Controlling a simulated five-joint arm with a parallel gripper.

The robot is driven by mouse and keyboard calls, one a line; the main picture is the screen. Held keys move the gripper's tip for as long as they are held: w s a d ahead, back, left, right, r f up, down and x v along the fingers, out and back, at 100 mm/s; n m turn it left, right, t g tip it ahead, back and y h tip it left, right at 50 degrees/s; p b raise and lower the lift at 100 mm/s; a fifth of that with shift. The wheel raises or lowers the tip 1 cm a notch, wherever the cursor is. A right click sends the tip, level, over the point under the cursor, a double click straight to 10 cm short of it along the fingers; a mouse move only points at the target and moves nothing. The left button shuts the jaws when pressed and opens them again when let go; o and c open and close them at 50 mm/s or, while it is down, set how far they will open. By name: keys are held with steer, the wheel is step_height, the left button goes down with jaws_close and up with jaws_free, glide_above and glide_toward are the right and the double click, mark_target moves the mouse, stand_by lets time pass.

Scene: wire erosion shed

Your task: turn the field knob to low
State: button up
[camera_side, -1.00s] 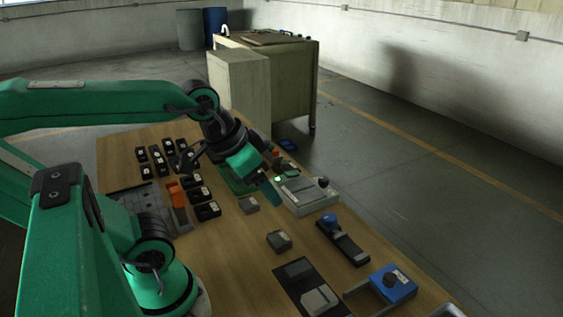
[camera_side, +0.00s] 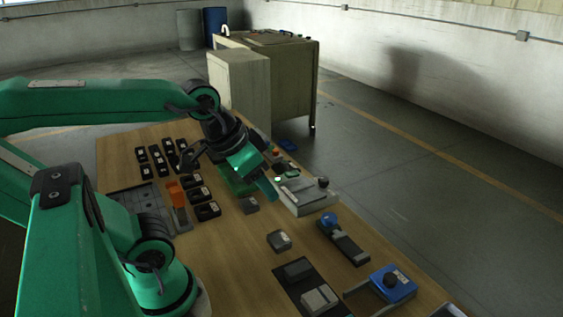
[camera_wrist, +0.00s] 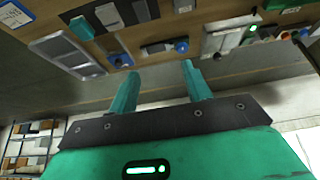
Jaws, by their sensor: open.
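No label reading "field" is legible, so I cannot tell which knob it is. A grey box (camera_side: 308,201) carries a black knob (camera_side: 323,182) at its far right corner. A blue knob (camera_side: 330,219) stands on a dark slide base (camera_side: 350,247); it also shows in the wrist view (camera_wrist: 181,46). My gripper (camera_side: 270,192) is open and empty, above the table at the grey box's left side. Its two fingers (camera_wrist: 160,67) are apart in the wrist view.
Several black blocks (camera_side: 207,210) and an orange-handled part (camera_side: 176,194) lie on the wooden table (camera_side: 235,250). Small grey blocks (camera_side: 279,241) stand nearer the front, beside a dark panel (camera_side: 310,288). A beige cabinet (camera_side: 240,85) stands behind the table.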

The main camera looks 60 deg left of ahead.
steer(key=shift+w+a+r, duration=0.15)
steer(key=shift+w+r, duration=0.1)
steer(key=shift+w, duration=0.2)
steer(key=shift+c, duration=0.6)
steer(key=m+g, duration=0.5)
steer(key=m, duration=0.1)
glide_above(324, 179)
steer(key=f, duration=1.2)
steer(key=shift+s+d, duration=0.15)
steer(key=shift+d, duration=0.05)
steer(key=shift+w+a+f+m+g, duration=0.2)
steer(key=shift+a+f+m+g, duration=0.15)
steer(key=shift+f, duration=0.2)
steer(key=shift+f, duration=3.9)
